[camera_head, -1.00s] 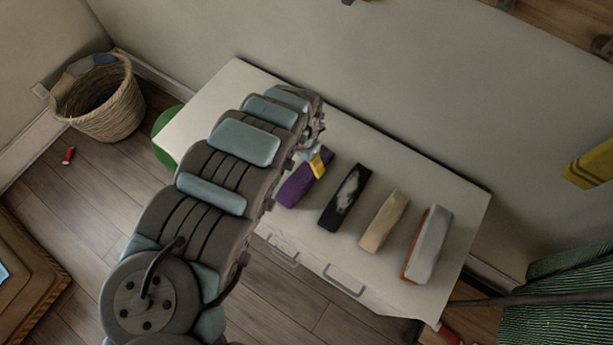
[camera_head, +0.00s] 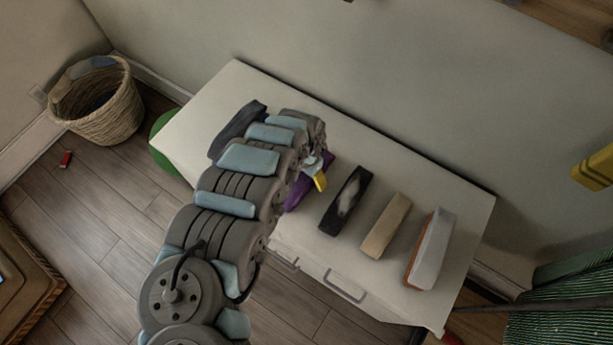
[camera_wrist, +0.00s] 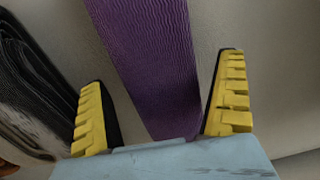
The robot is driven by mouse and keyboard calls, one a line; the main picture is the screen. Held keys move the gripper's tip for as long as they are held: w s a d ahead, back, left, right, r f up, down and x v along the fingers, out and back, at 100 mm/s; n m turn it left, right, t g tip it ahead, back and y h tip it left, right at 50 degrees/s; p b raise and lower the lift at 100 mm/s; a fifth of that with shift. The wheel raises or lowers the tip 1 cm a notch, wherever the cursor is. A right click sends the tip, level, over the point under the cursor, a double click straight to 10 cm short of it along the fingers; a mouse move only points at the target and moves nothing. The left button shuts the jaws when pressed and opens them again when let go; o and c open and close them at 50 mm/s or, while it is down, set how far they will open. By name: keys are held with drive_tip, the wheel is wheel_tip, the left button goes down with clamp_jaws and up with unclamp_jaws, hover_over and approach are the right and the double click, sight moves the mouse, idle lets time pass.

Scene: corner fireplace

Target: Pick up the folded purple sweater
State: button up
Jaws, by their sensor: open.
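The folded purple sweater (camera_head: 297,195) lies on the white dresser top, partly hidden by my arm in the head view. In the wrist view the purple sweater (camera_wrist: 150,60) is a long ribbed strip running between my two yellow fingers. My gripper (camera_wrist: 165,115) is open, with one finger on each side of the sweater and a gap on both sides. In the head view my gripper (camera_head: 319,178) is over the sweater. Whether the fingers touch the dresser top cannot be told.
The white dresser (camera_head: 215,95) also bears a dark folded item (camera_head: 236,130), a black-and-white one (camera_head: 346,202), a tan one (camera_head: 386,226) and a grey-and-orange one (camera_head: 431,250). A wall stands behind. A wicker basket (camera_head: 105,115) is on the floor at left.

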drive_tip(key=shift+f, duration=0.25)
drive_tip(key=c, duration=1.2)
drive_tip(key=shift+c, duration=0.2)
